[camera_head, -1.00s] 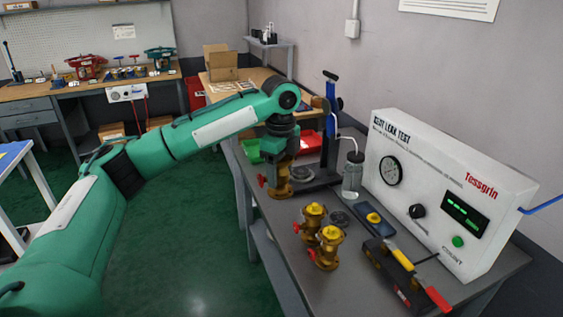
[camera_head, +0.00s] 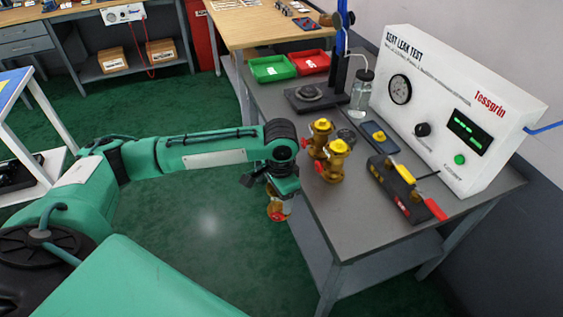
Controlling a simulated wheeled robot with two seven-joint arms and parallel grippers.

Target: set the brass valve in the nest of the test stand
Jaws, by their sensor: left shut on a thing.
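My left gripper (camera_head: 281,190) points down at the left side of the bench. It is shut on a brass valve (camera_head: 277,209) with a red handle, held off the bench's left edge with green floor behind it. The arm and gripper hide the valve's upper part. The test stand (camera_head: 339,78) is a black base with an upright post and blue top, at the back of the bench. Its round nest (camera_head: 309,92) is empty and lies beyond the gripper, apart from the held valve. My right gripper is not in view.
Two more brass valves (camera_head: 320,132) (camera_head: 335,160) stand on the grey bench (camera_head: 352,215), just right of the gripper.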

